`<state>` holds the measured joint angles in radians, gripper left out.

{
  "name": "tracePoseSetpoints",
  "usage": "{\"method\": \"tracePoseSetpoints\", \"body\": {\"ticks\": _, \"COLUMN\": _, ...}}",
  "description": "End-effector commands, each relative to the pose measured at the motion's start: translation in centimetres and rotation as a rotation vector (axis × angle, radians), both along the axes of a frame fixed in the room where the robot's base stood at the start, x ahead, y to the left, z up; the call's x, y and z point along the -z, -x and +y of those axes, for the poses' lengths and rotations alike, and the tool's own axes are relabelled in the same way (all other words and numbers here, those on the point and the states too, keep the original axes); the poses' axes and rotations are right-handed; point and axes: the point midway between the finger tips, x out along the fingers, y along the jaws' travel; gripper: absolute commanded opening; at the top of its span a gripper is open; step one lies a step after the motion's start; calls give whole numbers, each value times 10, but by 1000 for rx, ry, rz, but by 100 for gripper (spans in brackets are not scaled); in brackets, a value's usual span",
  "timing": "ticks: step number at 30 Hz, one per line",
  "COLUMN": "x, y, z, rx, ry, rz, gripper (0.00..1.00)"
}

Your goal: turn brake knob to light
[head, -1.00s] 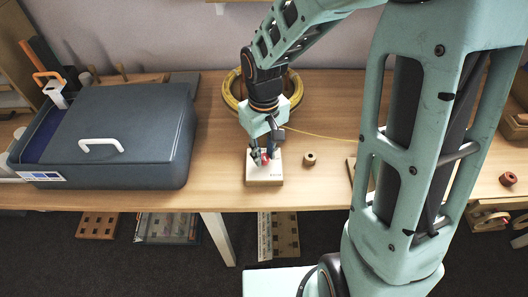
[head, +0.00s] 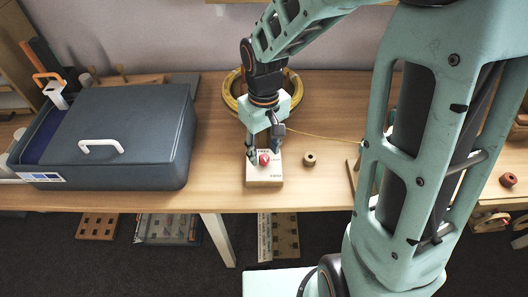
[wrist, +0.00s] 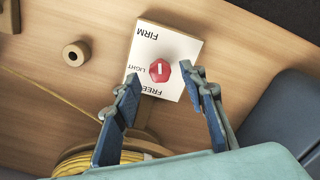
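The brake knob (wrist: 160,70) is red with a white line across its face. It sits on a pale block (wrist: 180,44) marked FIRM, LIGHT and FREE. In the wrist view LIGHT is just left of the knob, FIRM above, FREE below left. The white line runs roughly up and down in that view; which end is the pointer I cannot tell. In the head view the knob (head: 264,159) shows on the block (head: 264,179) near the table's front. My gripper (wrist: 161,76) is open and empty, its blue fingertips spread to either side of the knob, apart from it.
A yellow-wound ring (head: 232,101) stands behind the block, with a yellow strand running right. A small wooden spool (head: 309,159) is right of the block. A big grey-blue lidded case (head: 120,115) fills the table's left. Bare table lies between case and block.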

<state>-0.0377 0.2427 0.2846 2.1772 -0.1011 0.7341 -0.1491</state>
Motion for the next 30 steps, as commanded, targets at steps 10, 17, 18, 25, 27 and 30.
{"method": "tracePoseSetpoints", "body": {"ticks": 10, "x": -74, "y": -1, "z": 0, "rx": 0, "ry": -1, "rz": -6, "gripper": 39}}
{"method": "tracePoseSetpoints", "body": {"ticks": 17, "x": -100, "y": 0, "z": 0, "rx": -1, "ry": 0, "rz": -2, "gripper": 39}}
{"method": "tracePoseSetpoints", "body": {"ticks": 18, "x": -102, "y": 0, "z": 0, "rx": -1, "ry": -1, "rz": -2, "gripper": 39}}
{"method": "tracePoseSetpoints", "body": {"ticks": 25, "x": -104, "y": 0, "z": 0, "rx": -1, "ry": -1, "rz": -1, "gripper": 39}}
{"method": "tracePoseSetpoints", "body": {"ticks": 27, "x": -104, "y": 0, "z": 0, "rx": -1, "ry": -1, "rz": -1, "gripper": 39}}
{"method": "tracePoseSetpoints", "body": {"ticks": 30, "x": -103, "y": 0, "z": 0, "rx": -1, "ry": -1, "rz": -1, "gripper": 39}}
